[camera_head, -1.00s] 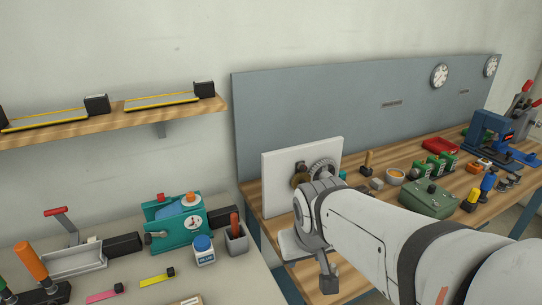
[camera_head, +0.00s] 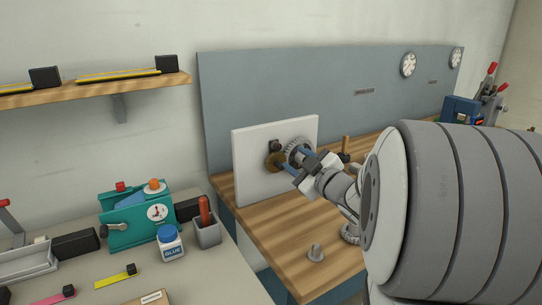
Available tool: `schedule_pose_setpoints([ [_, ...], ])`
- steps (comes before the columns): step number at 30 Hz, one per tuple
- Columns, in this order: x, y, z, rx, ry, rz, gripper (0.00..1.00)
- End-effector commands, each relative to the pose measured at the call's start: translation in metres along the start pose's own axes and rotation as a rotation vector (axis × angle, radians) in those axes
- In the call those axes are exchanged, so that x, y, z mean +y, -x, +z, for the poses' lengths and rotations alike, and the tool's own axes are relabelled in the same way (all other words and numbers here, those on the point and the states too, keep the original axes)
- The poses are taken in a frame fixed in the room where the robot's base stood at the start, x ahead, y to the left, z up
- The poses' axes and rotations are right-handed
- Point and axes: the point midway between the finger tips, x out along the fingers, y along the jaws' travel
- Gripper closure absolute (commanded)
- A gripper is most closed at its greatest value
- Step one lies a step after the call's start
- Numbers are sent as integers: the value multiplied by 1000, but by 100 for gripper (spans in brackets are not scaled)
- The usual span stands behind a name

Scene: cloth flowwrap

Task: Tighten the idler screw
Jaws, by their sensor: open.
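A white upright panel (camera_head: 248,172) stands on the wooden bench. It carries a grey toothed gear (camera_head: 299,146), a brass-coloured round part (camera_head: 273,161) and a small dark block (camera_head: 276,145) above the brass part. My gripper (camera_head: 292,163) is in front of the panel, its two blue-tipped fingers spread and pointing at the brass part and the grey gear. It is open, with nothing seen between the fingers. Contact with the parts cannot be told. The idler screw cannot be singled out; the fingers cover part of the gears.
At left, a grey table holds a teal machine (camera_head: 135,218), a blue-labelled bottle (camera_head: 170,242) and a grey cup (camera_head: 207,230). My arm hides much of the right side.

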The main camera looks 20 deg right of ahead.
Motion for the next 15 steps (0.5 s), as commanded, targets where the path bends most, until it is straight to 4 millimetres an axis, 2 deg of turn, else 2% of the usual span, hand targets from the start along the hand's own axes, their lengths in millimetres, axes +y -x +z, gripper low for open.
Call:
schedule_pose_setpoints([
  [9, -1, -47, 0, 4, 0, -4, 59],
  [15, 0, -70, 0, 2, 0, -1, 59],
])
